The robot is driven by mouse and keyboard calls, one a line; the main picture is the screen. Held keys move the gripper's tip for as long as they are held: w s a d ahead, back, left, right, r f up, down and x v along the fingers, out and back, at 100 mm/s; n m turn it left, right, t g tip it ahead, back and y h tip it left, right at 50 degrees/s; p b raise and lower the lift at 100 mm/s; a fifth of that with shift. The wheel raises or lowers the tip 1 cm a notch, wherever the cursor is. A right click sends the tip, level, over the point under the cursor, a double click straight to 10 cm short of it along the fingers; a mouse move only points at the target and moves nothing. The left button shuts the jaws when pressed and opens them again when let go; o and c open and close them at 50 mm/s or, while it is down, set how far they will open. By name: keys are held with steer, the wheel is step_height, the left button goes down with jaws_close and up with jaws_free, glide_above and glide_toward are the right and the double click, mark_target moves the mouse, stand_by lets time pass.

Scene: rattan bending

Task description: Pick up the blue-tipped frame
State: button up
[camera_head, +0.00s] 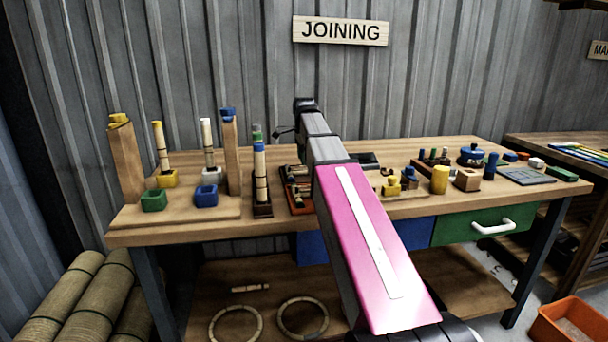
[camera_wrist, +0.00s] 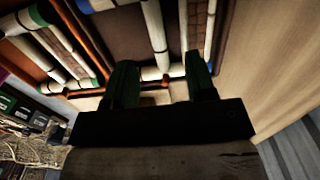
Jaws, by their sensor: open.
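My gripper (camera_wrist: 160,72) is open in the wrist view, its two dark fingers spread apart. Pale rattan rods with coloured tips lie beyond and around the fingers. Nothing is clearly held, and contact cannot be told. In the head view, a rattan piece with a blue tip (camera_head: 260,178) stands upright in a dark base. A taller wooden post with a blue top (camera_head: 229,155) stands to its left. I cannot tell which is the named frame. My arm hides part of the bench.
The workbench (camera_head: 400,207) also holds a yellow-topped post (camera_head: 125,155), a green block (camera_head: 153,200), a yellow cylinder (camera_head: 439,180) and several small parts. Rattan rings (camera_head: 235,309) lie on the lower shelf. An orange bin (camera_head: 570,322) is at right.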

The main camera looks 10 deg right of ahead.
mark_target(304, 173)
steer(key=shift+a+f, duration=0.1)
steer(key=shift+f, duration=2.45)
jaws_close()
